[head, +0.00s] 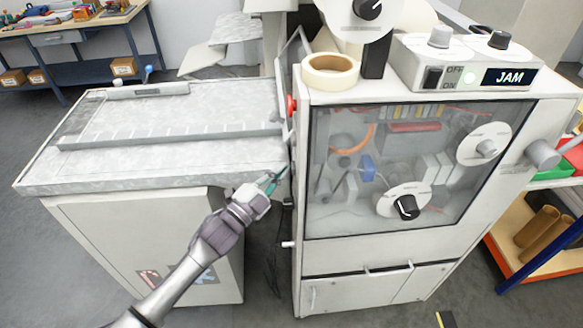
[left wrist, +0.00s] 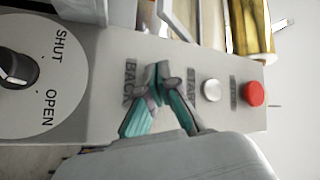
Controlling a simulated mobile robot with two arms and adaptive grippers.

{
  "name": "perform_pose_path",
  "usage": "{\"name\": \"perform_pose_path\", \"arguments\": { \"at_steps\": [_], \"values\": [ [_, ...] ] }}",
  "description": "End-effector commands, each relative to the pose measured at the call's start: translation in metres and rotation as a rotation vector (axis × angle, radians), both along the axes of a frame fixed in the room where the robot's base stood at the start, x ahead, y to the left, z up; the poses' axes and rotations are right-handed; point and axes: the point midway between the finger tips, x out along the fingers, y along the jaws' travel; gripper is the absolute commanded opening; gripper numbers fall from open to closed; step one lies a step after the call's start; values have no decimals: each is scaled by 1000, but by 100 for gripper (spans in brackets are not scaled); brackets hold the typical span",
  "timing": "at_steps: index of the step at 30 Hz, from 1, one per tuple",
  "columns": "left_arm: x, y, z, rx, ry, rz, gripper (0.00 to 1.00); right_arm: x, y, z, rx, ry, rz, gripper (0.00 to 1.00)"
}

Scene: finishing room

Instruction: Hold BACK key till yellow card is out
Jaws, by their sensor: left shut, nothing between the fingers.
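My left gripper (head: 277,176) is at the left side of the white machine (head: 345,270) in the head view. In the left wrist view its teal fingers (left wrist: 161,70) are shut with nothing between them, and their tips are at the panel (left wrist: 105,60) just beside the label BACK (left wrist: 130,82). The BACK key itself is hidden behind the fingertips, so I cannot tell whether it is pressed. The machine's display (head: 509,77) reads JAM. I cannot make out a yellow card in either view. My right gripper is not in view.
The panel also carries a pale START button (left wrist: 211,90), a red button (left wrist: 255,94) and a SHUT/OPEN knob (left wrist: 18,68). A gold roll (left wrist: 250,28) is beyond the panel. A grey feed table (head: 170,110) stands left of the machine. A tape roll (head: 330,70) lies on top.

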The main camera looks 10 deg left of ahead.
Motion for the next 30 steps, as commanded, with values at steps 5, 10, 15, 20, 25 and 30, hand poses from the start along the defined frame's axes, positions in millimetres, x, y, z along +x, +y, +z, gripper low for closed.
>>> {"name": "perform_pose_path", "arguments": {
  "at_steps": [5,10,15,20,25,30],
  "values": [
    [1,-2,0,0,0,0,0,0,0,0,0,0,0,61],
    [1,-4,0,0,0,0,0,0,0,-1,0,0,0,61],
    [2,-6,0,1,0,0,0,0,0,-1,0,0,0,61],
    [2,-8,0,1,-1,-1,0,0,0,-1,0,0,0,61],
    [2,-8,0,0,-1,-1,0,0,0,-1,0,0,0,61],
    [2,-8,0,0,-1,-2,0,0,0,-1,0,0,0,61]
  ]
}}
